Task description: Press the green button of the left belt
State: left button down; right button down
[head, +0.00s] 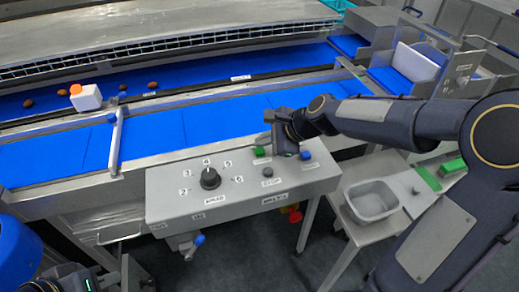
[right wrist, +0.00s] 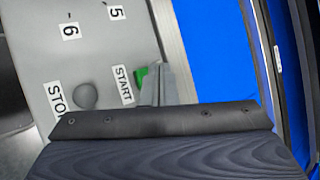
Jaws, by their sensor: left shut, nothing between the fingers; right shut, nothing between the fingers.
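The control panel (head: 225,190) is a grey box at the near side of the belts, with a START label beside its green button (head: 259,152). My right gripper (head: 268,142) is shut and empty, with its tips right at the green button. In the right wrist view the green button (right wrist: 140,76) is partly hidden by the fingertips (right wrist: 158,82); I cannot tell whether they touch it. My left gripper (head: 65,282) is shut, low at the left edge, and only partly in view, far from the panel.
The panel also has a black speed knob (head: 210,179), a dark STOP button (head: 267,171) and a blue button (head: 305,155). Blue belts (head: 215,125) run behind it, with several dates and a white block (head: 86,97). A grey tub (head: 372,200) stands on the right.

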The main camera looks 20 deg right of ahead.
jog(key=shift+f, duration=0.1)
jog(key=shift+f+b, duration=0.3)
jog(key=shift+f, duration=0.05)
